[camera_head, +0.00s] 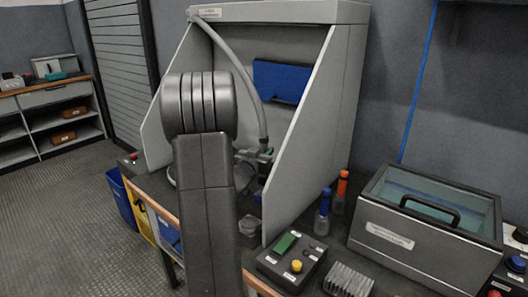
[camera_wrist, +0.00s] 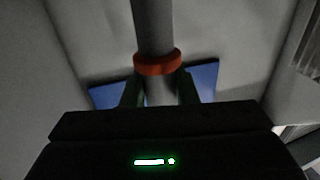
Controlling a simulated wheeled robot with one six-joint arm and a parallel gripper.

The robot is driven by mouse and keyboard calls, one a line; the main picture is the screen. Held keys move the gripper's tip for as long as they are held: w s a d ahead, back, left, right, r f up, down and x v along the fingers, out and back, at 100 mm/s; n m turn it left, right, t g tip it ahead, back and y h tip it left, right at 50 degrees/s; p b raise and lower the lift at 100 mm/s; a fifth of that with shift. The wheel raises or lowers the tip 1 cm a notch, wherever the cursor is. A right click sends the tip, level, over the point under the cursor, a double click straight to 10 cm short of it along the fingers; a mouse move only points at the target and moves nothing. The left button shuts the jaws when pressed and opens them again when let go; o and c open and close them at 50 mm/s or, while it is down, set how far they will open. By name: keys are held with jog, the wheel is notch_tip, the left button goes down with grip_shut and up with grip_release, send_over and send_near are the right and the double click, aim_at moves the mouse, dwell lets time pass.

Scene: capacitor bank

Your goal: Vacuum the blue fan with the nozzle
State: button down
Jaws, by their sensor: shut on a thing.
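My gripper (camera_wrist: 160,88) is shut on the nozzle (camera_wrist: 153,28), a grey tube with an orange collar, which stands between its two fingers in the wrist view. In the head view a grey hose (camera_head: 240,75) curves from the top left of a grey hood down to my dark gripper (camera_head: 264,155), which my arm partly hides. A small blue patch (camera_head: 257,197) shows low inside the hood, below the gripper. It may be the blue fan, but it is too small and covered to tell. The nozzle's tip is not clearly visible.
The grey hood (camera_head: 328,120) has sloped side walls around my gripper and a blue panel (camera_head: 280,82) on its back.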

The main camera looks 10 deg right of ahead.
jog(key=shift+f+b, duration=0.8)
jog(key=shift+f, duration=0.15)
dwell(0.5)
jog(key=shift+s+d+b, duration=0.55)
jog(key=shift+s+d, duration=0.45)
jog(key=shift+s, duration=0.1)
jog(key=shift+a, duration=0.1)
jog(key=shift+v, duration=1.35)
jog(key=shift+w+a, duration=0.3)
